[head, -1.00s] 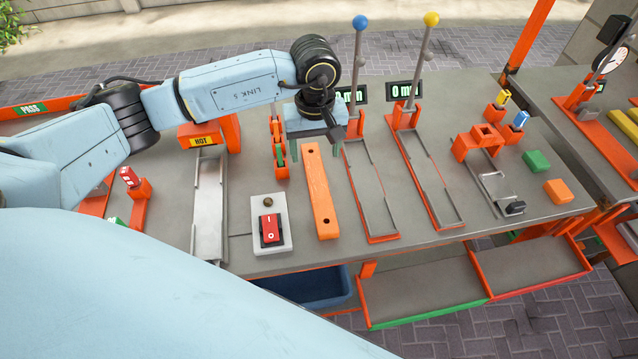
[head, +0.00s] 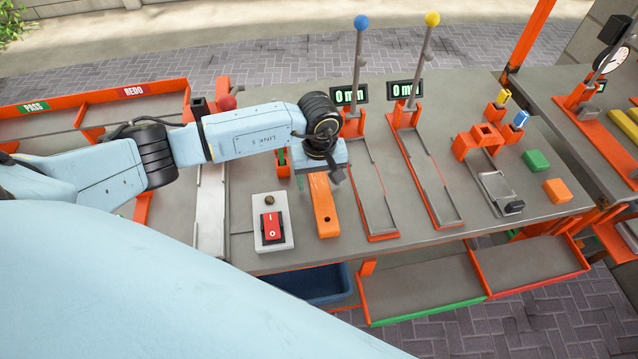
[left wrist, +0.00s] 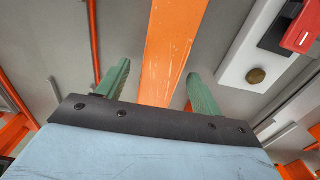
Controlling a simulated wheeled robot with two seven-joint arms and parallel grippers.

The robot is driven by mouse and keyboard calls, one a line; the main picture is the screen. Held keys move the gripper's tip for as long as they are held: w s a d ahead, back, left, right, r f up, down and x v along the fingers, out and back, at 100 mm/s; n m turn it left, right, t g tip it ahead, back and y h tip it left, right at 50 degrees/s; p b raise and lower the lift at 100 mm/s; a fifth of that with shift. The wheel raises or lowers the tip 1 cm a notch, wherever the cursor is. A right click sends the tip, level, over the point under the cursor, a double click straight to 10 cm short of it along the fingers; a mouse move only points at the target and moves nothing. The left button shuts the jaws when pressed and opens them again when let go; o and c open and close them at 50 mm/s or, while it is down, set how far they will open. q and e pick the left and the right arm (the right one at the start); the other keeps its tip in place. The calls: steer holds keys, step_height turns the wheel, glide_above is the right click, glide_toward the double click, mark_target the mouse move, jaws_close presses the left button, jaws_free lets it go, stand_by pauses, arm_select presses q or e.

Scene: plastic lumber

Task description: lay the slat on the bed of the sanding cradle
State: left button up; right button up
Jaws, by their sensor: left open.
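The slat is an orange bar (head: 325,210) with a dark hole near its near end, lying on the grey bench. Its far end is hidden under my left gripper (head: 319,176) in the head view. In the left wrist view, the slat (left wrist: 172,40) runs between the two green fingers of my left gripper (left wrist: 158,68). The fingers are open, with a gap on each side of the slat. I cannot tell how high they are above the bench. I cannot tell for certain which fixture is the sanding cradle. My right gripper is not in view.
A red switch box (head: 271,224) stands left of the slat. Two gauge channels (head: 375,185) (head: 430,185) with tall levers stand to the right. A silver tray (head: 210,215) lies left. Green (head: 537,160) and orange (head: 558,190) blocks sit at the right.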

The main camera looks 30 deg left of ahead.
arm_select(q)
steer(key=c, duration=1.3)
